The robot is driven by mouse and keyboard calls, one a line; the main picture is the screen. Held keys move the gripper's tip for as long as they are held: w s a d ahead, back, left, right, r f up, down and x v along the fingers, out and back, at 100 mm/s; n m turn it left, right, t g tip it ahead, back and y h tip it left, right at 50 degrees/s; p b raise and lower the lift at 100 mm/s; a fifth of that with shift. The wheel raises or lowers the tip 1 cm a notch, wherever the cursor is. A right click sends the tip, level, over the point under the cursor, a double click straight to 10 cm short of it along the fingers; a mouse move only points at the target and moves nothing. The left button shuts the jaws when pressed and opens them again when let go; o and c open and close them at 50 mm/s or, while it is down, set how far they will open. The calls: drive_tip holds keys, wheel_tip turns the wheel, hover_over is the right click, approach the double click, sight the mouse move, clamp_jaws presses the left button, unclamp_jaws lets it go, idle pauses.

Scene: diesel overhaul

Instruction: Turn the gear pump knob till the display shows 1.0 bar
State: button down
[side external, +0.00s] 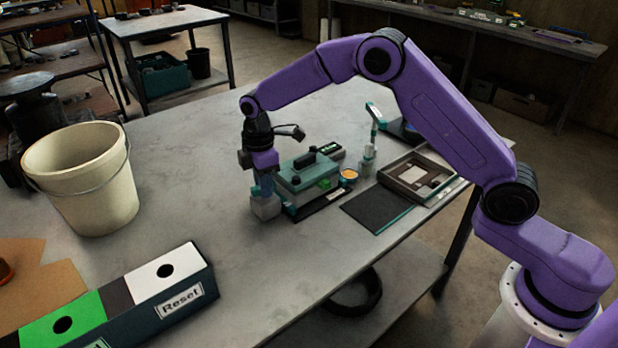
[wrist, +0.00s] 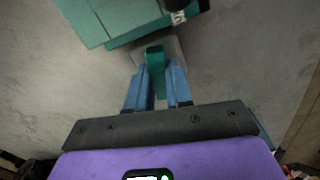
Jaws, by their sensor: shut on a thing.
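The gear pump (side external: 308,175) is a teal box with a black handle on top, standing on the bench. Part of its teal housing also shows at the top of the wrist view (wrist: 115,18). A pale grey block (side external: 265,207) sits at its left end. A teal bar-shaped knob (wrist: 155,56) stands on this block. My gripper (wrist: 158,80) points down, with its blue fingers shut on the knob, one on each side. It also shows in the side view (side external: 263,187). A small dark display (side external: 331,150) with greenish marks lies behind the pump; its reading is too small to tell.
A cream bucket (side external: 82,180) and a long box marked Reset (side external: 180,301) stand on the left. A black mat (side external: 376,209), a brown framed tray (side external: 399,180) and a small orange-topped cup (side external: 348,175) are right of the pump.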

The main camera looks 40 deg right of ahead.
drive_tip(key=m, duration=0.4)
idle(0.3)
drive_tip(key=shift+m, duration=0.6)
drive_tip(key=m, duration=0.3)
drive_tip(key=shift+m, duration=0.3)
drive_tip(key=m, duration=0.2)
drive_tip(key=shift+m, duration=0.3)
drive_tip(key=c, duration=1)
unclamp_jaws()
drive_tip(key=shift+c, duration=0.2)
drive_tip(key=shift+r, duration=2.75)
